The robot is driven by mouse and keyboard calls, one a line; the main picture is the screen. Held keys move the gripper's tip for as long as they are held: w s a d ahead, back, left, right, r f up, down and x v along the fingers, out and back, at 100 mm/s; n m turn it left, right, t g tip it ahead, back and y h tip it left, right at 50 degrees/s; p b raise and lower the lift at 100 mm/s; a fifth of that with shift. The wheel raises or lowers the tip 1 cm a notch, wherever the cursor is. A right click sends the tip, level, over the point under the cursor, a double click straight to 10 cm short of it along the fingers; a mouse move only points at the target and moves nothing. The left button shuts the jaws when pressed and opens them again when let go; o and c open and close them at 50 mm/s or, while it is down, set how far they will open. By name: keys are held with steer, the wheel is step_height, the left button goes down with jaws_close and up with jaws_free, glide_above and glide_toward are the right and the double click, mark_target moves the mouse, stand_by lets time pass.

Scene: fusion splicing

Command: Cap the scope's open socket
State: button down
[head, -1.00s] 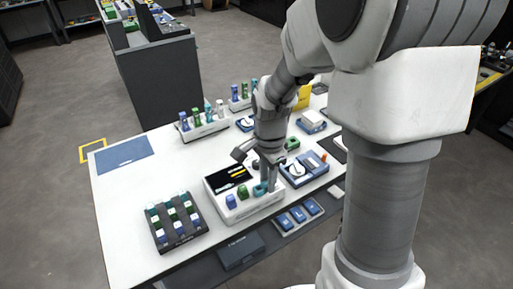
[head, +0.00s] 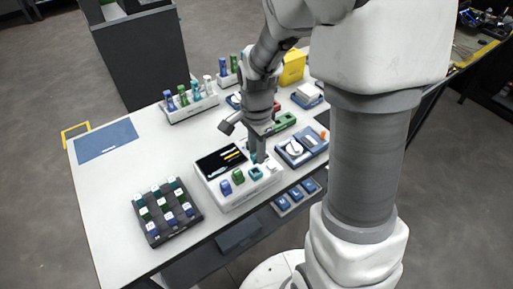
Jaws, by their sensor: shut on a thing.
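The scope (head: 214,207) is a white box with a dark screen (head: 221,161) on the table. Along its front sit a blue piece (head: 225,187), a green piece (head: 238,176), a teal ring-like piece (head: 255,173) and a whitish piece (head: 271,166); I cannot tell for sure which socket is open. My gripper (head: 258,156) points down over the scope's right part, just behind the teal piece. It is shut on a small teal thing, probably a cap, mostly hidden by the fingers. I cannot tell whether it touches the scope.
A dark tray of coloured capped pieces (head: 149,232) stands left of the scope. A blue device (head: 290,158) stands to the right, a rack of coloured bottles (head: 176,117) behind, and blue blocks (head: 282,203) in front. The table's left part is clear, with a blue mat (head: 106,141).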

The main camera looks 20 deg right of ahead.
steer(key=shift+f+b, duration=0.4)
steer(key=shift+f, duration=0.5)
steer(key=shift+f, duration=0.15)
steer(key=shift+f+b, duration=0.45)
steer(key=shift+f+b, duration=0.65)
steer(key=shift+f, duration=0.3)
stand_by(0.8)
steer(key=c, duration=0.6)
jaws_free()
steer(key=shift+r+p, duration=2.45)
steer(key=shift+r, duration=0.55)
